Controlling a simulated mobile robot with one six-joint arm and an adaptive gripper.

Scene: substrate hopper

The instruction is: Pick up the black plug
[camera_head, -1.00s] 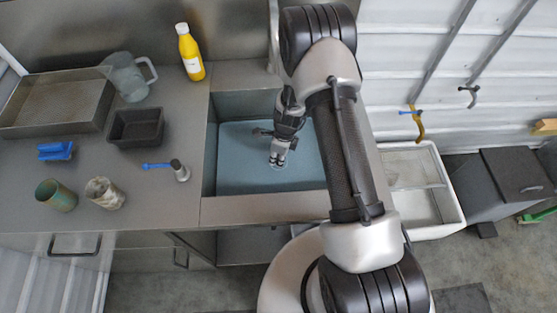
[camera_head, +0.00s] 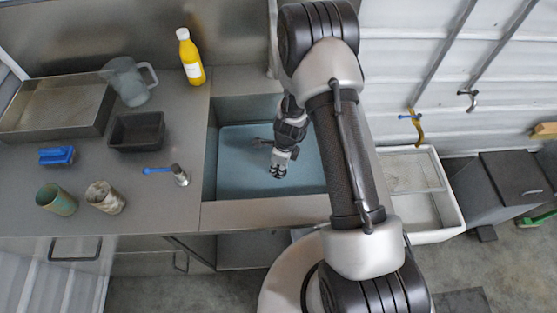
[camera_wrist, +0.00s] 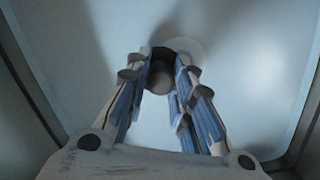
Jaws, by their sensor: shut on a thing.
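My gripper (camera_head: 278,172) reaches down into the sink (camera_head: 232,190), which holds blue-tinted water. In the wrist view my gripper (camera_wrist: 160,73) is shut on the black plug (camera_wrist: 161,56), a small dark round piece between the fingertips. The fingers hide its sides. A pale round drain ring (camera_wrist: 199,47) on the sink floor shows behind the plug, offset to the right, so the plug appears off the drain. In the head view the plug is too small to make out clearly.
The sink walls and the counter edge (camera_head: 265,212) surround my gripper.

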